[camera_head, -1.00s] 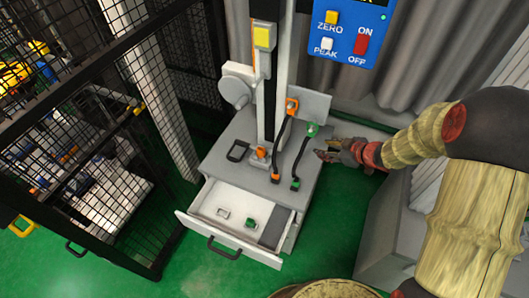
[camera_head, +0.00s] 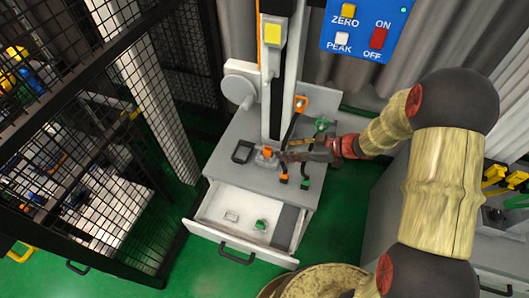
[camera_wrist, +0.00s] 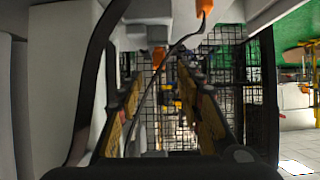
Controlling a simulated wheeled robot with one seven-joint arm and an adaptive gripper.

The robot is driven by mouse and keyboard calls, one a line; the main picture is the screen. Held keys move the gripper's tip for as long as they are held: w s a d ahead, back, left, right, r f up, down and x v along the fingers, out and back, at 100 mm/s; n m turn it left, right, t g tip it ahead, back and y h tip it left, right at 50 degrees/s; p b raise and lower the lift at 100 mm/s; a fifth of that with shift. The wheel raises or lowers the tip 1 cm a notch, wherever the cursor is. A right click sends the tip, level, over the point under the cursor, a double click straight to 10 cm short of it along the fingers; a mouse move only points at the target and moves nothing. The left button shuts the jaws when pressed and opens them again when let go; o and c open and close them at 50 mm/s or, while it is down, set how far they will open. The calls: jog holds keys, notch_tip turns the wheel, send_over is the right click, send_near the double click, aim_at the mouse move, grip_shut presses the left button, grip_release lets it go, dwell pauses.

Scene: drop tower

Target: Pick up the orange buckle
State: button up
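An orange buckle piece (camera_head: 267,151) sits on a small mount at the tower's foot on the grey cabinet top. My gripper (camera_head: 283,157) is just right of it, pointing left. In the wrist view an orange piece (camera_wrist: 159,57) shows ahead between the spread fingers of my gripper (camera_wrist: 163,85); the space between them looks empty. A black strap has an orange upper end (camera_head: 301,101) and an orange lower end (camera_head: 284,178). My fingers hide part of this strap. In the wrist view, a dark strap with an orange end (camera_wrist: 204,7) crosses the fingers' gap.
A green-ended strap (camera_head: 305,184) lies right of the orange one, partly behind my gripper. A black frame (camera_head: 242,152) lies left of the mount. The open drawer (camera_head: 208,214) holds a green piece (camera_head: 261,225) and a pale piece (camera_head: 231,216). A mesh cage (camera_head: 90,110) stands left.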

aim_at(271, 149)
jog(key=b+x, duration=0.3)
jog(key=x, duration=0.2)
jog(key=shift+w+a+f, duration=0.1)
jog(key=shift+a+f, duration=0.2)
jog(key=shift+w+a+f, duration=0.15)
jog(key=shift+w+a, duration=0.1)
jog(key=shift+a, duration=0.15)
jog(key=shift+c, duration=0.6)
jog(key=c, duration=0.8)
grip_shut()
